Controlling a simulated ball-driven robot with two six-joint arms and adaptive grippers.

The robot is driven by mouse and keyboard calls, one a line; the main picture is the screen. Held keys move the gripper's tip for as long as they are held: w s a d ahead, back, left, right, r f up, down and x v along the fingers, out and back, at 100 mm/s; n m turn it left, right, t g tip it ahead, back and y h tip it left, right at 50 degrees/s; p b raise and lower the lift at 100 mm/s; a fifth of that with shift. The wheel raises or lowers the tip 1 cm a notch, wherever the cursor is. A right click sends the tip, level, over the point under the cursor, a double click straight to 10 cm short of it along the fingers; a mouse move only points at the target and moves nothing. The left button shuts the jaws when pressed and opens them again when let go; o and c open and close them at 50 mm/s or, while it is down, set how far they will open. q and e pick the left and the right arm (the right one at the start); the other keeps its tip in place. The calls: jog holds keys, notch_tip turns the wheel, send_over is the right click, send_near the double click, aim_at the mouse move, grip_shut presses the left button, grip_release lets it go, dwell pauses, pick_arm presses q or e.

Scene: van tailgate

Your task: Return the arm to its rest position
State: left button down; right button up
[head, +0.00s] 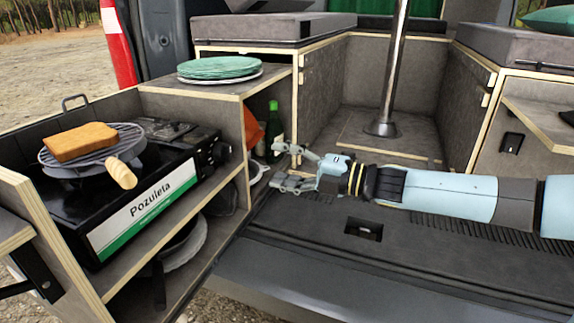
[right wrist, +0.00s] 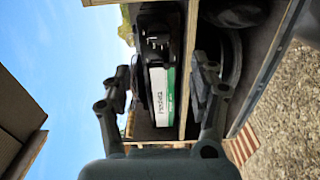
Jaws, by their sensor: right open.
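My right arm (head: 450,195) comes in from the right in the head view, stretched level over the van's floor. My right gripper (head: 283,167) points left, towards the open side of the kitchen shelf unit. Its fingers are apart and nothing is between them. The gripper also shows in the right wrist view (right wrist: 160,95), with the fingers spread and the stove beyond them. My left gripper is in neither view.
A stove (head: 150,200) holds a grill pan (head: 62,170) with toast (head: 81,142). Green plates (head: 219,68) are stacked on the unit's top. A green bottle (head: 274,130) stands behind my right gripper. A metal post (head: 394,70) rises behind my arm.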

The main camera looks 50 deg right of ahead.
jog(key=shift+s+d, duration=0.15)
jog(key=shift+s, duration=0.25)
